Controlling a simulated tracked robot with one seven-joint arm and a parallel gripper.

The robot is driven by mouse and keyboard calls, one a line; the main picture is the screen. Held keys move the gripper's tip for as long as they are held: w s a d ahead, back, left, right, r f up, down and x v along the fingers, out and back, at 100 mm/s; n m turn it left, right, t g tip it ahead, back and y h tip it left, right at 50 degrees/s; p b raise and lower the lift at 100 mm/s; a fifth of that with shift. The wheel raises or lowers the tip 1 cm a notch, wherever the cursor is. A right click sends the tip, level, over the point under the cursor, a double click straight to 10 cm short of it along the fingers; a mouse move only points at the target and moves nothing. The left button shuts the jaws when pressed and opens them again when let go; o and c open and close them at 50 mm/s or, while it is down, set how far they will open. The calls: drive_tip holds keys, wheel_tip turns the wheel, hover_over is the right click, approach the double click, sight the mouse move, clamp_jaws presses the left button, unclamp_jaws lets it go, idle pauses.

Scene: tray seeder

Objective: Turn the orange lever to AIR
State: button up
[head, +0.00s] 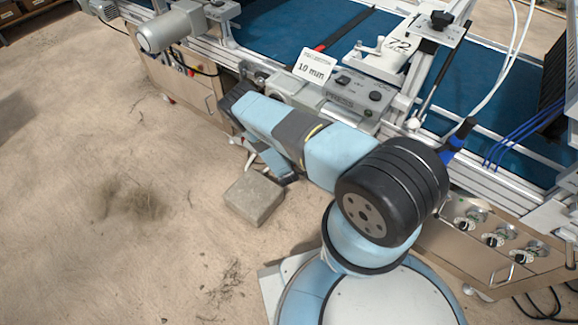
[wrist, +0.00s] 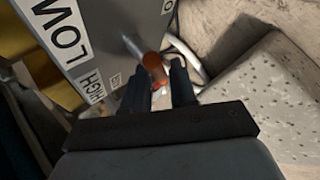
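The orange lever (wrist: 154,70) shows in the wrist view, its rounded tip near the middle and its metal shaft running up and left to a grey labelled panel (wrist: 100,28). My gripper (wrist: 162,78) is open, with its two dark fingers on either side of the lever's orange tip. I cannot tell whether either finger touches it. The labels LOW and HIGH stand to the left of the lever. Smaller labels nearby are too small or cut off to read. In the head view my arm hides the lever and the fingers.
A pale pitted block (wrist: 270,95) fills the right of the wrist view; a similar block (head: 254,197) stands on the floor beside my arm in the head view. The seeder's metal rail (head: 480,185) and blue belt (head: 290,40) lie behind. The floor at left is clear.

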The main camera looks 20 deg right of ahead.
drive_tip(key=shift+w+f, duration=0.1)
clamp_jaws()
drive_tip(key=shift+t, duration=0.3)
drive_tip(key=shift+s+d+r+m+t+y, duration=0.1)
drive_tip(key=shift+r+m+t+y, duration=0.15)
drive_tip(key=shift+m+t+y, duration=0.5)
drive_tip(key=shift+s+r+m+t+y, duration=0.1)
drive_tip(key=shift+r+m+t+y, duration=0.2)
drive_tip(key=shift+t, duration=0.85)
drive_tip(key=shift+f, duration=0.1)
unclamp_jaws()
